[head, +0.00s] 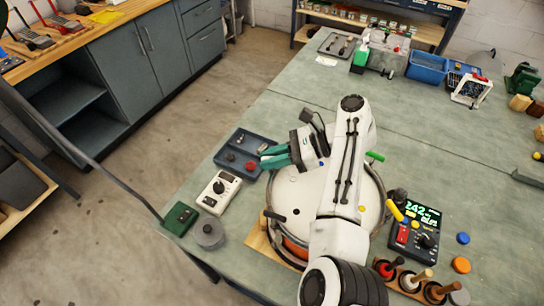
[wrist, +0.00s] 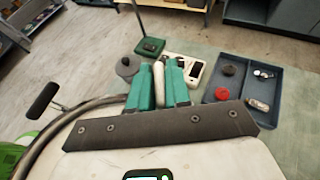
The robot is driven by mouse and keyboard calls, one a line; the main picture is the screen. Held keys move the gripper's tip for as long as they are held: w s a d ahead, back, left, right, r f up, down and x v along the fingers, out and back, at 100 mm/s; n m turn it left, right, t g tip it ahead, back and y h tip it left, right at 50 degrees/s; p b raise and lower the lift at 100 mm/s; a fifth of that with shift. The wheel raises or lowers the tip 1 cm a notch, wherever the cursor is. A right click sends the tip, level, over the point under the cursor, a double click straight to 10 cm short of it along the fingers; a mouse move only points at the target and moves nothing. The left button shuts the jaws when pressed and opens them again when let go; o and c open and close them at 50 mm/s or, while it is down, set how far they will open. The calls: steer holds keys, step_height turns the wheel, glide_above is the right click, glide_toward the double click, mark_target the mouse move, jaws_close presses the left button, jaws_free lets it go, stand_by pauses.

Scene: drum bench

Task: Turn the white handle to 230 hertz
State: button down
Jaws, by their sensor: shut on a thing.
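The white handle (wrist: 159,88) stands between the teal fingers of my gripper (wrist: 158,76) in the wrist view, and the gripper is shut on it. In the head view my gripper (head: 274,157) is at the far left rim of the drum (head: 290,250); I cannot make out the white handle there. The dark meter (head: 414,238) right of the drum shows a green reading that looks like 242.
A green handle (head: 375,156) and a black handle (head: 274,215) stick out from the drum rim. A blue-grey tray (head: 227,158) with small parts and a white box with a dial (head: 219,192) lie left. A rack of pegs (head: 408,283) stands in front.

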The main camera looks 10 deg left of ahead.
stand_by(0.3)
steer(key=c, duration=1.2)
jaws_free()
steer(key=shift+o, duration=0.2)
steer(key=shift+d, duration=0.15)
steer(key=v, duration=1)
steer(key=shift+w+d, duration=0.25)
